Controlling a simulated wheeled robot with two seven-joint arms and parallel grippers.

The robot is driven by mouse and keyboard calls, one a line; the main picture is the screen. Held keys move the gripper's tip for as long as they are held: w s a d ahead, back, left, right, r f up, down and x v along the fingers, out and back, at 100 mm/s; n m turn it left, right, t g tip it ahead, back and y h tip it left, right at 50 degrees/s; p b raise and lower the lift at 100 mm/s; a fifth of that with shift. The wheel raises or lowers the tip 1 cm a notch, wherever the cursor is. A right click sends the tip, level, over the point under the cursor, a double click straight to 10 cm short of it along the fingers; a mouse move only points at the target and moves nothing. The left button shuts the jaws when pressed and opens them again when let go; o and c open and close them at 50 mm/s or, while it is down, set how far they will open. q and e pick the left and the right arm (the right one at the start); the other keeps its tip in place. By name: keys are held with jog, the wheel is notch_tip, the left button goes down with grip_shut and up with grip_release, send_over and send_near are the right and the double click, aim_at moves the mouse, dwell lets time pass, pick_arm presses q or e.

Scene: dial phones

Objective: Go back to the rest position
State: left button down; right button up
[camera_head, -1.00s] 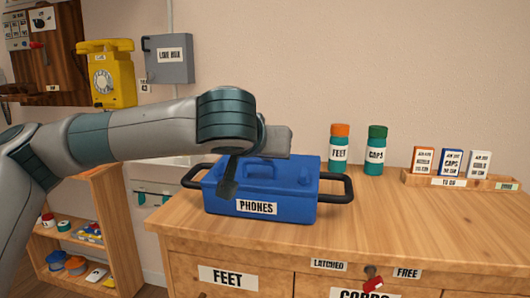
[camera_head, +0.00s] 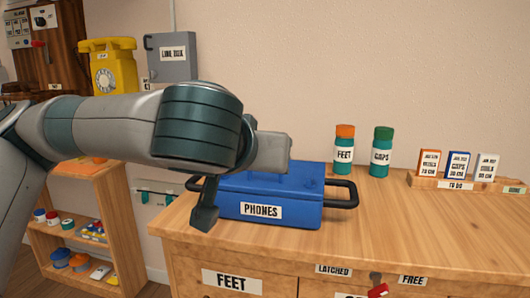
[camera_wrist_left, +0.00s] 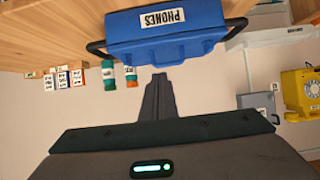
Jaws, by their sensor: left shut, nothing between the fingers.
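My left arm comes in from the left in the head view. My left gripper (camera_head: 204,217) points down in front of the left end of the blue PHONES box (camera_head: 290,207). Its fingers are together with nothing between them. In the left wrist view the shut gripper (camera_wrist_left: 158,90) shows against the wall, with the PHONES box (camera_wrist_left: 165,40) beyond it. The arm and gripper hide part of the box's top and its left side. I cannot tell from the head view whether the gripper touches the box. My right gripper is not in view.
The box stands on a wooden counter (camera_head: 420,220) with drawers. Bottles labelled FEET (camera_head: 344,152) and CAPS (camera_head: 381,153) and a card rack (camera_head: 440,183) stand at the back. A yellow dial phone (camera_head: 108,68) and a grey LINE BOX (camera_head: 172,58) are on the wall. Shelves (camera_head: 85,225) stand at left.

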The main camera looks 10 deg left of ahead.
pick_arm(q)
jog(key=shift+s, duration=0.3)
jog(key=shift+f, duration=0.1)
